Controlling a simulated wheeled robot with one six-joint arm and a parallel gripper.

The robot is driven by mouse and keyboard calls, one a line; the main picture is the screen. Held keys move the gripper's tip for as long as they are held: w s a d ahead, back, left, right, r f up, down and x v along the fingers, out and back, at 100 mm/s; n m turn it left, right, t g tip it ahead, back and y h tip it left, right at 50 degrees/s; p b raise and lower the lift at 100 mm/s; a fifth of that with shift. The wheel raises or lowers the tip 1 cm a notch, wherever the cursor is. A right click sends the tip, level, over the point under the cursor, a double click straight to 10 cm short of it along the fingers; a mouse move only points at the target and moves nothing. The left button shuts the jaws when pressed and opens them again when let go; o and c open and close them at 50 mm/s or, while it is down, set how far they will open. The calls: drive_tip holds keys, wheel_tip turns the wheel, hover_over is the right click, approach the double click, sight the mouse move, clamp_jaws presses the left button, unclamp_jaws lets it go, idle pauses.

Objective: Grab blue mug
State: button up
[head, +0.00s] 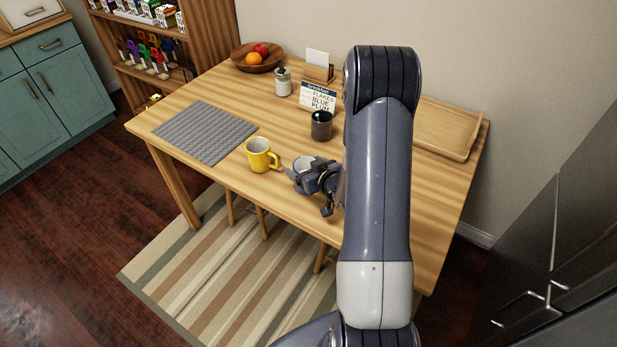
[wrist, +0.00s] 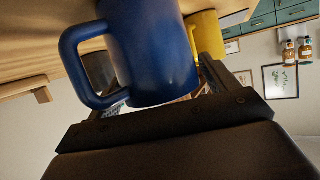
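A blue mug (wrist: 152,50) fills the upper middle of the wrist view, close to the camera, with its handle to the left. My gripper (wrist: 158,75) has its dark fingers spread apart, one showing on each side of the mug. The mug overlaps them, so I cannot tell whether they touch it. In the head view my gripper (head: 312,178) is low over the front of the table. A pale rounded shape shows at its tip; I cannot tell for sure that this is the blue mug.
A yellow mug (head: 260,155) stands just left of my gripper. A dark cup (head: 321,126) stands behind it, near a printed card (head: 318,97). A grey mat (head: 206,132) lies at the left, a wooden tray (head: 449,128) at the right. A fruit bowl (head: 258,60) is at the back.

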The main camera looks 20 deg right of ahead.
drive_tip(key=c, duration=1)
drive_tip(key=shift+c, duration=0.2)
drive_tip(key=shift+r, duration=0.2)
